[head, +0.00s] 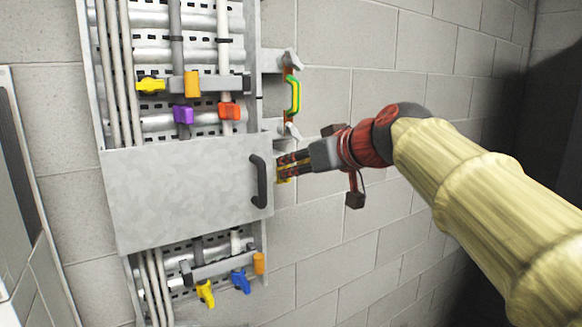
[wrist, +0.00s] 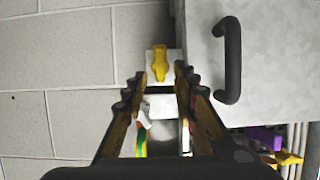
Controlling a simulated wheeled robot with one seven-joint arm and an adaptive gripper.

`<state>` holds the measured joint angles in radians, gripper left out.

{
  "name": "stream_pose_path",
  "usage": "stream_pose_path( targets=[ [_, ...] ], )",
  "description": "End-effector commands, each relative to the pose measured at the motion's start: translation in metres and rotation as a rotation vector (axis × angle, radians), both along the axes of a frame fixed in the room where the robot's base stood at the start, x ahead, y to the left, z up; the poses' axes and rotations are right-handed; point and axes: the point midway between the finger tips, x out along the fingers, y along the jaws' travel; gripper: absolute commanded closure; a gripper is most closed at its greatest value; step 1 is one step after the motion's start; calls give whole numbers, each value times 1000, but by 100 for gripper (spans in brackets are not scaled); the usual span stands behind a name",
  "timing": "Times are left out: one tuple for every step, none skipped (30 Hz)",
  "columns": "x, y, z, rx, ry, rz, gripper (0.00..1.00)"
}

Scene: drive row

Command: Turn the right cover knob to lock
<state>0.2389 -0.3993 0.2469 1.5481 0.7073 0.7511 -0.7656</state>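The grey metal cover (head: 185,190) closes the middle of the panel and carries a black handle (head: 258,181). A yellow knob (wrist: 159,62) sits on a small pale mount beside the cover's handle edge. In the head view it is mostly hidden by my gripper (head: 284,166). In the wrist view my gripper (wrist: 161,76) has its two fingers apart, with the knob just ahead of the gap between the tips and roughly centred. I cannot tell whether a finger touches the knob. Nothing is held.
A green and yellow bracket (head: 294,95) stands out from the wall above my gripper. Yellow, orange, purple and red valves (head: 183,115) sit above the cover; yellow, blue and orange ones (head: 240,280) sit below.

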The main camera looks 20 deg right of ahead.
Motion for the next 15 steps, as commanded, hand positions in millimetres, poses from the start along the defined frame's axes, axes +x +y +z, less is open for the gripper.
stream_pose_path(
  targets=[
    [6,2,-2,-1,0,1,72],
    [9,3,-3,0,0,1,72],
    [13,4,-5,0,1,1,72],
    [15,4,-6,0,0,0,72],
    [17,5,-7,0,0,0,72],
    [19,5,-8,0,0,0,72],
    [20,6,-8,0,0,0,72],
    [21,6,-8,0,-1,-1,72],
    [21,6,-9,0,-1,-1,72],
    [22,6,-9,0,-1,-1,72],
    [22,6,-9,0,-1,-1,72],
    [22,6,-9,0,-1,-1,72],
    [22,6,-9,0,-1,-1,72],
    [22,6,-9,0,-1,-1,72],
    [22,6,-9,0,-1,-1,72]
  ],
)
